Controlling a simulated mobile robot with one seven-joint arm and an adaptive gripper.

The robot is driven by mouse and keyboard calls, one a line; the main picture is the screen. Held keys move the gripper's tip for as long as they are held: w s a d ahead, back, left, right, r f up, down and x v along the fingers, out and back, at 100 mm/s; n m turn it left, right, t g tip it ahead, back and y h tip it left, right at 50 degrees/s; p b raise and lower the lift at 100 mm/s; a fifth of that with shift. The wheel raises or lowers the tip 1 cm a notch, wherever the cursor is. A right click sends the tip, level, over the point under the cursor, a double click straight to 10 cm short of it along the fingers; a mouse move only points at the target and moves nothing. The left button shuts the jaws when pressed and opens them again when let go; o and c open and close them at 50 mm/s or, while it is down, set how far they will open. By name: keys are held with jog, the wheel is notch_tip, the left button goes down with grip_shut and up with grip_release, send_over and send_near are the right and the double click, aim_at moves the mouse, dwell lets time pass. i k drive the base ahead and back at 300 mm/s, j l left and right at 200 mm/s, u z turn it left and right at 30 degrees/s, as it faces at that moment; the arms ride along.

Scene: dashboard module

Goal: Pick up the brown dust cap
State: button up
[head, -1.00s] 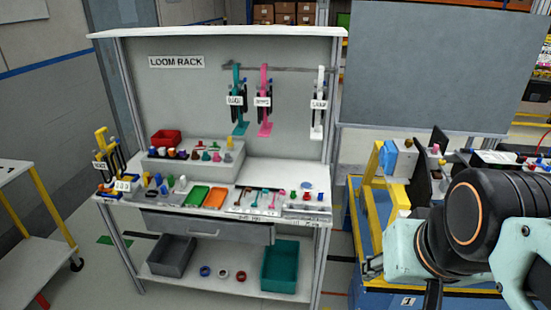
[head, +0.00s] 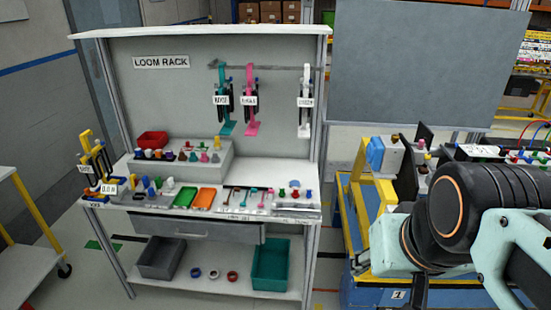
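A small cap that looks brown (head: 183,156) stands in the row of coloured caps on the grey raised step of the loom rack bench, in the head view. It is too small to tell its shape well. My arm (head: 450,215) fills the right side of the view, well to the right of the bench and far from the caps. My gripper's fingers cannot be made out; the end of the arm runs out of the picture at the bottom.
The loom rack bench (head: 265,172) has a clear white patch right of the step. Hanging tools (head: 250,100) line the back. A blue and yellow stand (head: 349,230) is beside my arm.

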aim_at(181, 157)
jog(key=i+j+u, duration=0.25)
jog(key=i+j, duration=0.25)
jog(key=i+j+u, duration=0.25)
jog(key=i+j, duration=0.3)
jog(key=k+l+u, duration=0.25)
jog(key=l, duration=0.2)
jog(key=k+l+u, duration=0.25)
jog(key=k+l, duration=0.1)
jog(key=l, duration=0.1)
